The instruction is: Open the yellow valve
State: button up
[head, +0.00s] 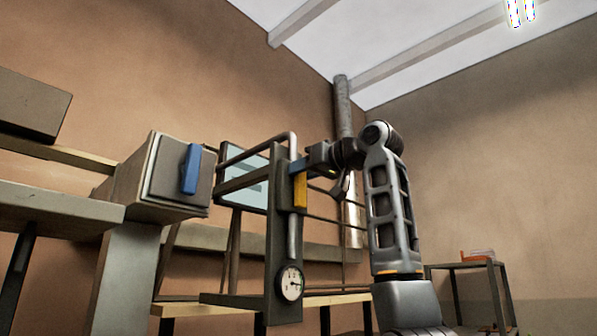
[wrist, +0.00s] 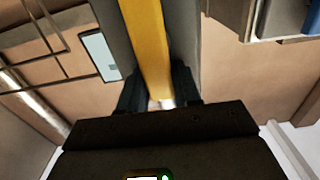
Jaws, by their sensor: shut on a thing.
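The yellow valve is a flat, bar-shaped handle (head: 300,190) that hangs upright on the dark vertical post (head: 277,230) in the middle of the head view. In the wrist view the yellow handle (wrist: 147,40) runs from the top edge down between my fingers. My gripper (head: 304,164) reaches the upper end of the handle from the right. In the wrist view my gripper (wrist: 158,88) has one dark finger on each side of the handle and is shut on it. The gripped end is partly hidden by the fingers.
A round gauge (head: 290,283) sits low on the post below the handle. A box with a blue lever (head: 191,169) stands to the left. A pipe and rail frame (head: 245,150) lies behind. A small table (head: 470,266) stands at the right, with open floor and wall around it.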

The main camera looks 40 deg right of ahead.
jog(key=o, duration=1)
jog(key=shift+c, duration=0.2)
jog(key=shift+s, duration=0.1)
jog(key=s+b, duration=0.2)
jog(key=s, duration=0.5)
jog(key=shift+s+d+b, duration=0.15)
jog(key=shift+s+b, duration=0.15)
jog(key=shift+b, duration=0.05)
